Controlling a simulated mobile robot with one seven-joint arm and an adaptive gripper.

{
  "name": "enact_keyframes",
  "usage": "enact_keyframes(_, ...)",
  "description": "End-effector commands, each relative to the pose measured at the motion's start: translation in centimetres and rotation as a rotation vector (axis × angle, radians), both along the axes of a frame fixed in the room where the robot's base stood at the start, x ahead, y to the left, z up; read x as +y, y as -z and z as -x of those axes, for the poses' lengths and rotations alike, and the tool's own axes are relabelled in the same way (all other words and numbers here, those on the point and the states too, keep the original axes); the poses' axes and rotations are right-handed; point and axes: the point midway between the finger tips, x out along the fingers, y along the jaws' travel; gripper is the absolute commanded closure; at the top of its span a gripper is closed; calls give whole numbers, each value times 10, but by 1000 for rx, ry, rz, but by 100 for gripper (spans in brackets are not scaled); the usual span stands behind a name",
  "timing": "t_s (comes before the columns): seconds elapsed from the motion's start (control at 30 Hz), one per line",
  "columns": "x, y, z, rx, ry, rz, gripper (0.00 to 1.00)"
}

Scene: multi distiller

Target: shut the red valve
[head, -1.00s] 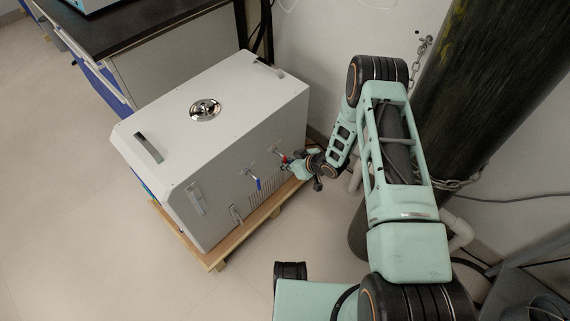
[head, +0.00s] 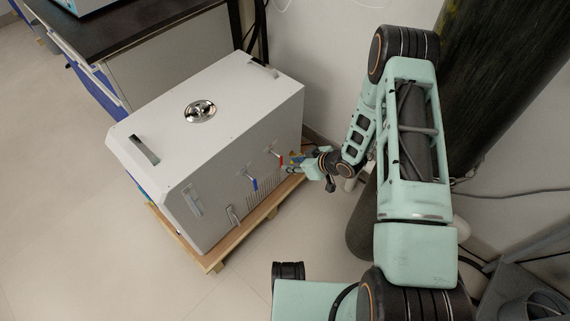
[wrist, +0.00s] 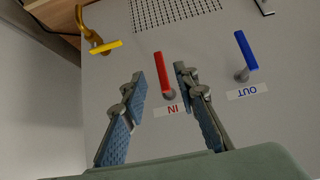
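The red valve (wrist: 160,72) is a thin red lever on the front panel of the white machine, above the upside-down "IN" label in the wrist view. Its lever runs nearly parallel to the blue lever. The red valve also shows in the head view (head: 280,159). My gripper (wrist: 161,80) is open, with its fingers spread on either side of the red lever in the wrist view. Nothing is held, and I cannot tell how far the fingertips stand from the panel. In the head view my gripper (head: 294,168) is just right of the red valve.
A blue valve (wrist: 246,50) marked "OUT" and a yellow lever (wrist: 105,47) flank the red one. The white machine (head: 155,125) stands on a wooden pallet (head: 214,262). A large dark cylinder (head: 490,90) is behind my arm. The floor at the left is clear.

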Motion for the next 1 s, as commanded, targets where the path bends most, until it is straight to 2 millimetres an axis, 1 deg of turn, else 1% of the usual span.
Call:
enact_keyframes(0.03,-6,-8,4,-1,2,0,72)
enact_keyframes(0.1,-12,-15,8,0,3,0,72)
enact_keyframes(0.3,-21,-27,16,-1,1,-1,72)
enact_keyframes(1.0,-24,-29,16,2,-1,12,72)
